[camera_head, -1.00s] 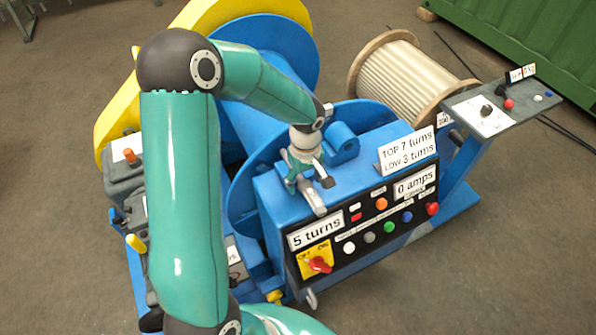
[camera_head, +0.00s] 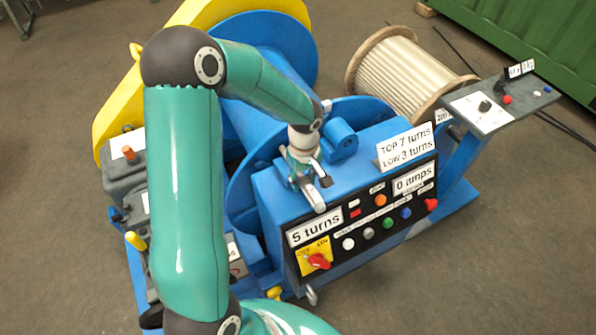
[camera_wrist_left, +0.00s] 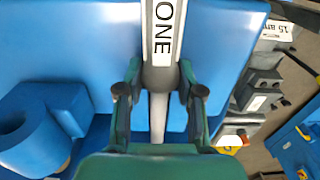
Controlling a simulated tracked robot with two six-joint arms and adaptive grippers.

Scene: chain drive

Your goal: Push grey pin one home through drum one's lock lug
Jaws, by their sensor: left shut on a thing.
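The grey pin (camera_wrist_left: 157,112) runs between the left fingers in the left wrist view, with a thicker grey collar and a white "ONE" label beyond them. My left gripper (camera_wrist_left: 158,95) is shut on it; in the head view the gripper (camera_head: 308,181) is over the top of the blue control cabinet, the pin's grey end (camera_head: 317,200) showing in front of it. A blue lug with a round hole (camera_head: 342,138) stands just behind and right of the gripper; it also shows at the left of the wrist view (camera_wrist_left: 38,125). I cannot tell whether it is the lock lug. My right gripper is out of view.
The control cabinet carries a "5 turns" plate (camera_head: 315,229), a red rotary switch (camera_head: 319,261) and several buttons. A sign (camera_head: 405,148) stands on its top right. A blue drum (camera_head: 258,78) lies behind, and a cream rope reel (camera_head: 405,80) stands at the back right.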

